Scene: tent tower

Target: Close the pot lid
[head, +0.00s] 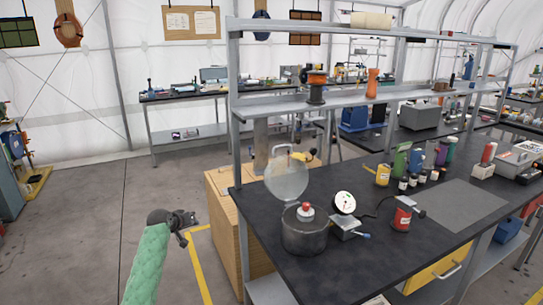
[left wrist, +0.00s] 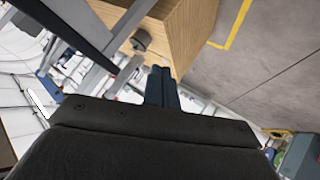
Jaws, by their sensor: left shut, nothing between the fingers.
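A dark grey pot (head: 304,238) stands upright on the black workbench (head: 262,212), near its left end. Its pale, see-through-looking lid (head: 287,180) stands raised at the back of the pot, with a loop handle at its top. A small red and white item (head: 306,211) shows at the pot's mouth; I cannot tell whether it lies inside. My left gripper (head: 187,229), on a green-sleeved arm, is left of the bench, apart from pot and lid. Its fingers are together and empty in the left wrist view (left wrist: 162,87). My right gripper is not in view.
A round dial gauge (head: 345,202) and a red can (head: 402,217) stand right of the pot. A shelf post (head: 236,120) rises at the bench's left end. A wooden cabinet (head: 225,225) stands beside the bench. Open floor (head: 80,220) lies at left.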

